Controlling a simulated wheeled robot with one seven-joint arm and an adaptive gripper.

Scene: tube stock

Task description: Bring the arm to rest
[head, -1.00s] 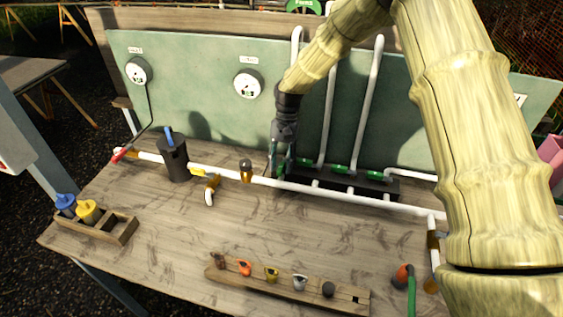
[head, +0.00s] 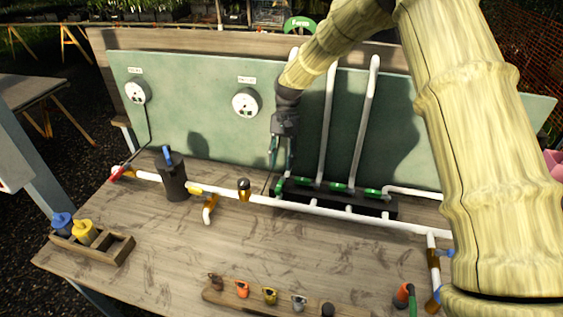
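My gripper (head: 281,162) hangs pointing down from my bamboo-patterned arm, which comes in from the top right. It is in front of the green back panel (head: 220,142), just above the left end of the black manifold block (head: 395,206). A gap shows between its two fingers, and I see nothing held in it. The finger tips appear apart from the green fittings (head: 340,187) on the block.
A white pipe (head: 330,208) runs across the bench (head: 130,275). Upright white tubes (head: 366,120) stand right of my gripper. A black canister (head: 172,178), a wooden caddy (head: 118,252) and a rack of small fittings (head: 215,298) stand on the bench. The bench middle is clear.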

